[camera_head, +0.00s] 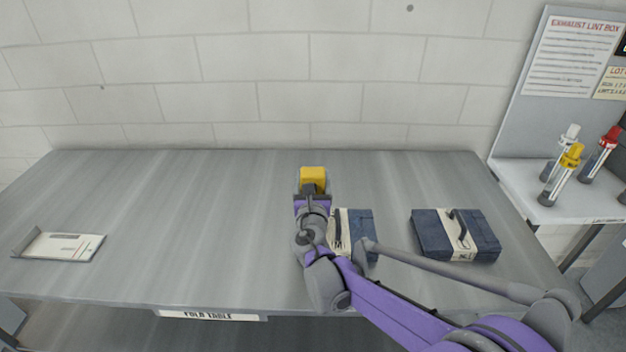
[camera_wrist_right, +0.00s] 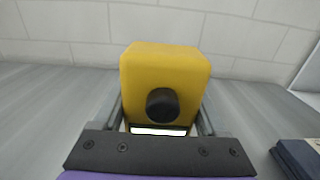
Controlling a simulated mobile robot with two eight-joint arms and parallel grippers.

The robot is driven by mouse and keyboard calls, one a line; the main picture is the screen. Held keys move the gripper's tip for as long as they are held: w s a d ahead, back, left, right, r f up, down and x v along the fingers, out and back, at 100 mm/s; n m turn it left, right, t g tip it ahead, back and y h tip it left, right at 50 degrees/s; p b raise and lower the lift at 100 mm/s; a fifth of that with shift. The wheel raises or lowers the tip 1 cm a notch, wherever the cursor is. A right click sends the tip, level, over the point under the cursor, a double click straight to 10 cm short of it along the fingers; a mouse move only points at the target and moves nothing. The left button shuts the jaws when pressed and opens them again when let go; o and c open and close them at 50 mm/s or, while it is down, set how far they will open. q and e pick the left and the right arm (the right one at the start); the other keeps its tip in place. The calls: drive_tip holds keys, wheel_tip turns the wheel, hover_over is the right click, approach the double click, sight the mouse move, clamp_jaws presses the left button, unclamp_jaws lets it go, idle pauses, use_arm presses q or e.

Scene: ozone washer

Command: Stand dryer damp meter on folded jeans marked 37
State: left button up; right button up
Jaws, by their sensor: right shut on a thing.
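The damp meter is a yellow block (camera_head: 313,176) with a black round knob, seen close up in the right wrist view (camera_wrist_right: 165,75). My right gripper (camera_head: 312,190) is shut on it, with a finger on each side (camera_wrist_right: 160,118). Two folded blue jeans with pale paper bands lie on the table. One pair (camera_head: 359,222) is just right of my right gripper and partly hidden by my arm. The other pair (camera_head: 484,236) is farther right, with a dark loop on its band. The band markings are too small to read. My left gripper is not in view.
A white card or tray (camera_head: 60,246) lies at the table's left end. The grey table (camera_head: 200,210) is clear in the middle left. A side shelf (camera_head: 560,208) at the right holds several capped tubes beside a notice board. A block wall stands behind.

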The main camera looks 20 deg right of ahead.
drive_tip(key=shift+f, duration=0.15)
drive_tip(key=o, duration=1.6)
drive_tip(key=shift+c, duration=0.2)
